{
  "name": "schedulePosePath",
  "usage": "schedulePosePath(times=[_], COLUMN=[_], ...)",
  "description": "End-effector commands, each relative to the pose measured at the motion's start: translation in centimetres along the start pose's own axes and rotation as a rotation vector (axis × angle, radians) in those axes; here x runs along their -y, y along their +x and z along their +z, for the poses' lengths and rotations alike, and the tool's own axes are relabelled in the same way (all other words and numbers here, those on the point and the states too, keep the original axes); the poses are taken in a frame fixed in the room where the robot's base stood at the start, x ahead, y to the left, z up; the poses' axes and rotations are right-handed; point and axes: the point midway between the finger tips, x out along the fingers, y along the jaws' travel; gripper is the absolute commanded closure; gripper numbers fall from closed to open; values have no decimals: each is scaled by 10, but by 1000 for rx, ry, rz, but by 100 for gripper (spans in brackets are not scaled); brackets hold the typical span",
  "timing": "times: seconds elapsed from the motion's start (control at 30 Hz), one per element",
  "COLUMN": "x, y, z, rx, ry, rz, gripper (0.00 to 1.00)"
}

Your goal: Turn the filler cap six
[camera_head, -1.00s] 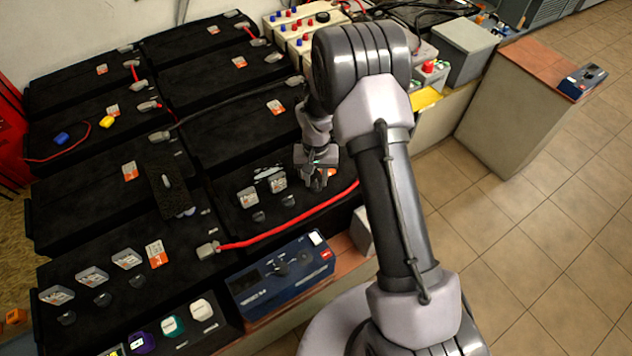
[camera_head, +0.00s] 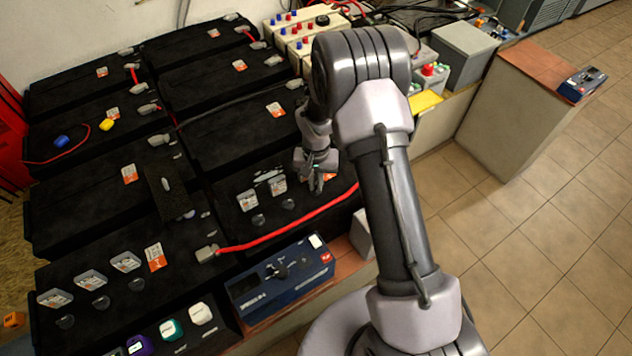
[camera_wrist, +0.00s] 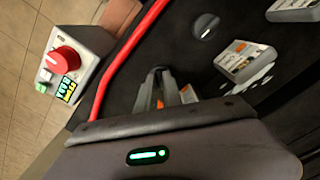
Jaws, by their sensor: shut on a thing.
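My gripper (camera_head: 318,184) is low over the near right black battery, at the right end of its row of filler caps. In the wrist view my gripper (camera_wrist: 168,82) has its fingers close together, shut at the place of filler cap six. The cap itself is hidden by the fingers, so its angle cannot be seen. Two dark round caps, one (camera_head: 258,221) and another (camera_head: 288,204), stand free to the left, each by a tilted grey label plate. One free cap (camera_wrist: 205,26) also shows in the wrist view with a light mark on it.
A red cable (camera_head: 290,228) curves close in front of my gripper. A blue box (camera_head: 282,276) stands on the ledge before the batteries. A grey box with a red knob (camera_wrist: 66,59) shows in the wrist view. Tiled floor (camera_head: 545,215) is clear to the right.

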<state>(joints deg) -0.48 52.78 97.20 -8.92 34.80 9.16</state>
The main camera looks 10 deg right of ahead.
Motion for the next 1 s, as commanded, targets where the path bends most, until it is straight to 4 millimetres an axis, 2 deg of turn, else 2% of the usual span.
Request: schedulePosePath(times=[0.7,1.0], x=[0,0], y=[2,1], z=[0,0], rx=[0,1], ry=[613,825], rz=[0,0], gripper=[100,100])
